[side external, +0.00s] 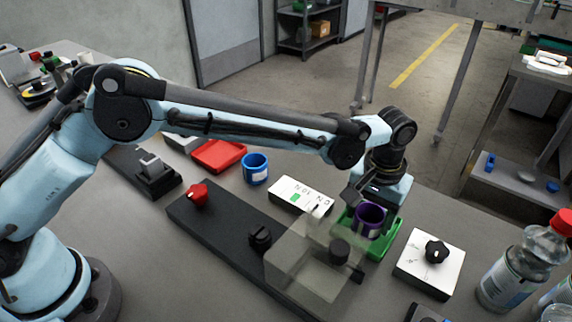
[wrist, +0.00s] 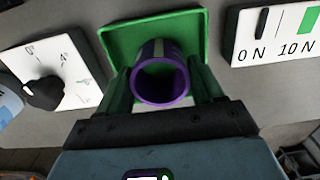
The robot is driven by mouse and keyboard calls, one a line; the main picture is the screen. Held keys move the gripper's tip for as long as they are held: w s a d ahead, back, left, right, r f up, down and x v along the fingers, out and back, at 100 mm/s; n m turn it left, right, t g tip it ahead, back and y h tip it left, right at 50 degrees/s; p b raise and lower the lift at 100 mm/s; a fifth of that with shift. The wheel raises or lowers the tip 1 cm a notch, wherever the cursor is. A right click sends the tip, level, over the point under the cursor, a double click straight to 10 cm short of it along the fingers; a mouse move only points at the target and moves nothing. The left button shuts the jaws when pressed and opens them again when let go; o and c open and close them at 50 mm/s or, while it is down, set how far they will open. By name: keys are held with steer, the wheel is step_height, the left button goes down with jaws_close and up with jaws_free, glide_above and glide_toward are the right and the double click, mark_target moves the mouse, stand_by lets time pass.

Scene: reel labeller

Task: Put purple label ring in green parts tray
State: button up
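The purple label ring (side external: 369,221) is a short, open cylinder with a pale band on its side. It is between the two fingers of my gripper (wrist: 162,82), which appear closed against its sides. The ring also shows in the wrist view (wrist: 161,80), with its open end toward the camera. The green parts tray (side external: 386,243) is a shallow rectangular tray directly under the ring; it also fills the upper middle of the wrist view (wrist: 117,37). I cannot tell whether the ring touches the tray floor.
A clear box (side external: 305,262) on a black rail stands close in front of the tray. A white dial plate (side external: 430,265) and a white force-gauge plate (side external: 300,197) flank it. A blue ring (side external: 255,169), red tray (side external: 219,155) and bottles (side external: 517,265) stand farther off.

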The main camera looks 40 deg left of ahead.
steer(key=o, duration=0.4)
steer(key=shift+c, duration=0.2)
step_height(320, 180, up, 12)
steer(key=a+r+t, duration=0.2)
steer(key=a+r, duration=0.3)
steer(key=a, duration=0.6)
steer(key=s+a+f+t, duration=0.2)
steer(key=s+a, duration=0.5)
steer(key=a, duration=0.2)
steer(key=s+a+f+t, duration=0.3)
steer(key=s+a, duration=0.5)
steer(key=a, duration=0.2)
steer(key=shift+s+a+f, duration=0.15)
steer(key=shift+s+a, duration=0.1)
steer(key=shift+s, duration=0.05)
